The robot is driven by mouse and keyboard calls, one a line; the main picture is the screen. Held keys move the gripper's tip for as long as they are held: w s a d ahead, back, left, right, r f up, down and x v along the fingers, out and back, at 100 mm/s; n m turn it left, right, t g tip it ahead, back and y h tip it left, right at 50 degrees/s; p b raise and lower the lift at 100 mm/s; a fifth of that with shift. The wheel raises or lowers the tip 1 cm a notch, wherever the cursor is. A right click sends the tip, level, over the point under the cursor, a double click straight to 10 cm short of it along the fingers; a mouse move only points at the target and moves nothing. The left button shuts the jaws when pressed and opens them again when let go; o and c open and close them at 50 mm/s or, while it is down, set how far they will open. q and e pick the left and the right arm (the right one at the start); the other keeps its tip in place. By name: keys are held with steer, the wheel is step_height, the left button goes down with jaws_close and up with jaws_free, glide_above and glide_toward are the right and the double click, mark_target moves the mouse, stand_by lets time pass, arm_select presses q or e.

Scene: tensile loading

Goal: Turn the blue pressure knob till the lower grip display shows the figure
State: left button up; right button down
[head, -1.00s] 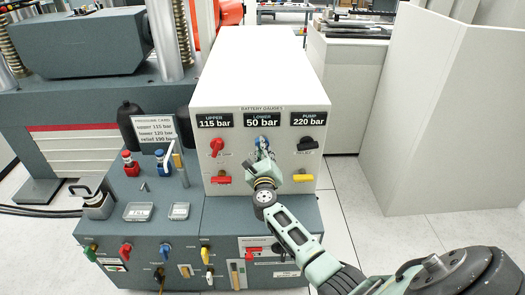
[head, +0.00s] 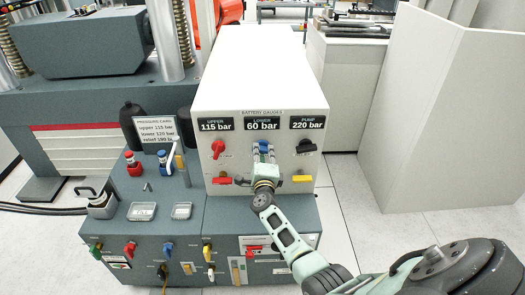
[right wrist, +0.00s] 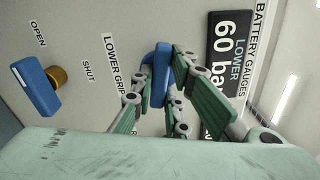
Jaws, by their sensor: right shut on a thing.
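The blue pressure knob (head: 264,147) is on the white panel under the lower grip display (head: 262,124), which reads 60 bar. My right gripper (head: 264,155) is shut on the knob and partly hides it in the head view. In the right wrist view the blue knob (right wrist: 158,68) sits between the fingers, and the lower display (right wrist: 228,62) is seen sideways, partly cut off. The pressure card (head: 156,132) reads upper 115 bar, lower 120 bar; its relief line is small, seemingly 190 bar. My left gripper is out of view.
The upper display (head: 215,124) reads 115 bar, the pump display (head: 307,122) 220 bar. A red knob (head: 217,148) and a black knob (head: 306,146) flank the blue one. Red (head: 221,181) and yellow (head: 302,179) levers sit below; a blue lever (right wrist: 36,86) is near the wrist.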

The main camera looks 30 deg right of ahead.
steer(key=n+p, duration=0.2)
steer(key=n, duration=0.4)
steer(key=shift+a+n, duration=0.1)
steer(key=shift+n, duration=0.2)
steer(key=n+p, duration=0.1)
steer(key=n, duration=0.4)
steer(key=shift+f+p, duration=0.1)
steer(key=shift+p, duration=0.2)
steer(key=n, duration=0.3)
steer(key=shift+n+p, duration=0.3)
steer(key=shift+n, duration=0.1)
steer(key=shift+f+n, duration=0.1)
steer(key=shift+n, duration=1.3)
steer(key=c, duration=1.7)
jaws_free()
